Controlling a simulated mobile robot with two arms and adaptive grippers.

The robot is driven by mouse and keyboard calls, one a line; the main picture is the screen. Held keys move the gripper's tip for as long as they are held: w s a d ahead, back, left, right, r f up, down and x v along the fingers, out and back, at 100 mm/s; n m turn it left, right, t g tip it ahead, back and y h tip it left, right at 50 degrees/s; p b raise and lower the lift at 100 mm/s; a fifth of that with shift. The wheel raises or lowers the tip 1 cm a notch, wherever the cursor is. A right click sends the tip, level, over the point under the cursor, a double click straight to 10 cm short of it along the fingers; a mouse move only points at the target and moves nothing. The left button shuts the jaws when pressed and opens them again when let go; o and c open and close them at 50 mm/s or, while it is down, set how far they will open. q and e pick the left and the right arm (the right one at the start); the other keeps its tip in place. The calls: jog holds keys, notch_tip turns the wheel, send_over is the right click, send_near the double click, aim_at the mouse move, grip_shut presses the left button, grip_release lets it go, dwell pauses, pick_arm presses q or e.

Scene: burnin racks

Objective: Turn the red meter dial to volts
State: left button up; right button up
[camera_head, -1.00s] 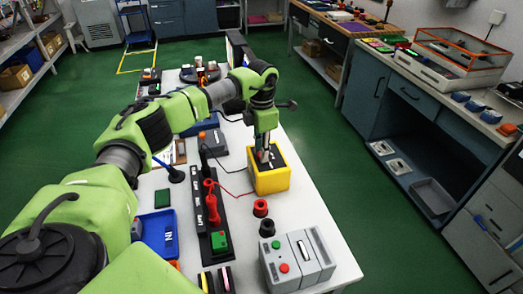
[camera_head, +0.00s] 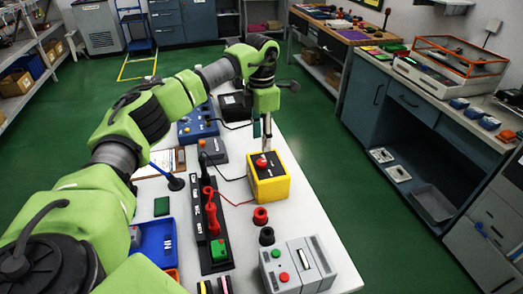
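A yellow box (camera_head: 270,190) with a black top stands on the white table, with a red and a black lead running to its left side. A red dial (camera_head: 263,161) sits on its top; its pointer setting is too small to read. My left gripper (camera_head: 266,145) points down right over the dial, its narrow fingers close to it. I cannot tell whether the fingers touch the dial or how far apart they are. My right gripper is not in view.
Red (camera_head: 260,216) and black (camera_head: 267,237) round pieces stand in front of the yellow box. A grey unit with buttons (camera_head: 305,262) is nearer. A black strip (camera_head: 204,225) with red levers lies to the left, beside a blue tray (camera_head: 155,245). The table's right edge is clear.

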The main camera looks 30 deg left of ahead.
pick_arm(q)
jog(key=shift+r, duration=1.8)
